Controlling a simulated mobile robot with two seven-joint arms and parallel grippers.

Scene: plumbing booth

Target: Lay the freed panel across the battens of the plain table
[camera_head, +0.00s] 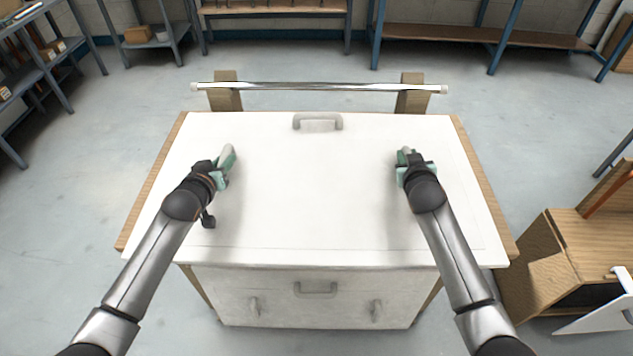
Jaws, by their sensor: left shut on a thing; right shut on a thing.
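A large white panel (315,200) lies flat over a wooden table (484,185), whose brown edges show along both sides. A grey handle (318,122) stands near the panel's far edge. My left gripper (227,158) is shut at the panel's left part and my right gripper (404,157) is shut at its right part. What they grip is mostly hidden by the fingers; it appears to be the panel's side handles. The panel hides any battens under it, and I cannot tell whether it touches them.
A second white panel (340,312) with several grey handles shows lower, at the table's near side. A chrome pipe (320,87) lies across two wooden blocks (226,100) behind the table. A wooden cabinet (560,255) stands close on the right. Floor is clear on the left.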

